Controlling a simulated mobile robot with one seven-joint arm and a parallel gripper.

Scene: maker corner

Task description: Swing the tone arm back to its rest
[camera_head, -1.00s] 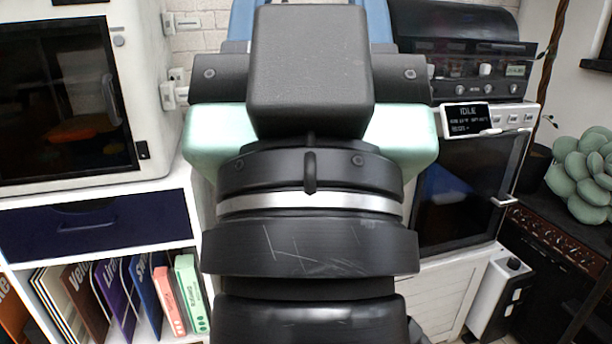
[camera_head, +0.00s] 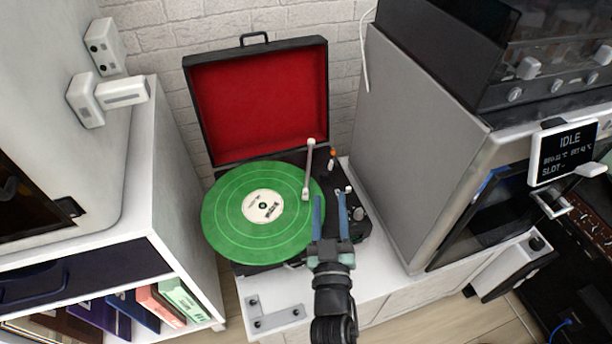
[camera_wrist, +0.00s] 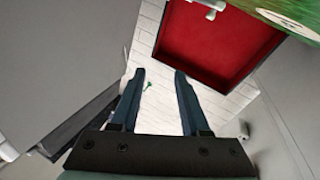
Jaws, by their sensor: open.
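The record player (camera_head: 284,262) stands with its red-lined lid (camera_head: 262,105) open and a green record (camera_head: 232,225) on it. The white tone arm (camera_head: 308,170) runs from its far end behind the record to its head over the record's right part. My gripper (camera_head: 329,198) is open and empty, over the player's right side, just right of the tone arm's head. No contact with the tone arm can be made out. In the wrist view, my open fingers (camera_wrist: 160,75) have nothing between them; the red lid (camera_wrist: 205,45) and record (camera_wrist: 285,12) show above.
A tall grey-sided machine (camera_head: 405,150) stands close on the right. A white shelf unit (camera_head: 165,200) stands on the left. A small orange-tipped part (camera_head: 333,154) and knobs sit right of the tone arm.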

